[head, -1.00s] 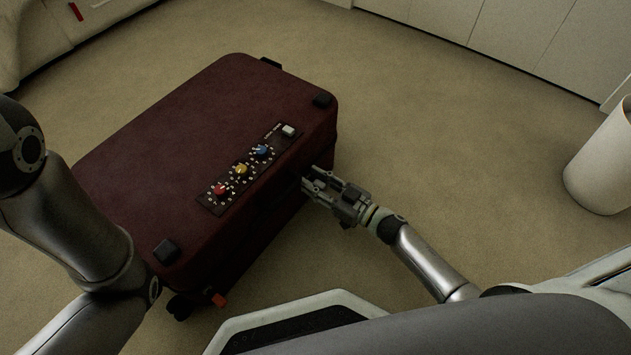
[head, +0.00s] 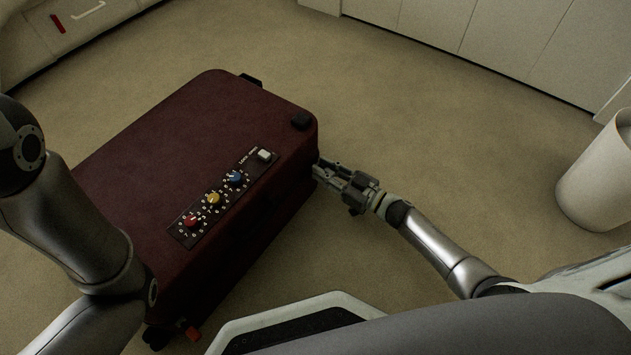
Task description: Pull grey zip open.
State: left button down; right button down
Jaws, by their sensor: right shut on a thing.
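A dark red suitcase (head: 190,140) lies flat on the carpet. A panel on its top has a red knob, a yellow knob, a blue knob and a pale button (head: 264,155). The grey zip is not clearly visible; the suitcase's near right side is in shadow. My right gripper (head: 319,168) is at the suitcase's right corner, its fingertips against the side. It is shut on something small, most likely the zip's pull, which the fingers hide. My left arm (head: 70,230) crosses the left of the view; its gripper is out of view.
A white bin (head: 598,180) stands on the right. Pale cabinets (head: 470,40) line the back wall, with a white unit (head: 75,35) at the back left. The carpet (head: 450,150) between suitcase and bin is clear. An orange-red tag (head: 193,333) shows at the suitcase's lower front.

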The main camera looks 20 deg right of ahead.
jog(key=shift+w+d, duration=0.55)
jog(key=shift+d, duration=0.2)
jog(key=c, duration=1.4)
grip_release()
jog(key=shift+o, duration=0.2)
jog(key=v, duration=1.2)
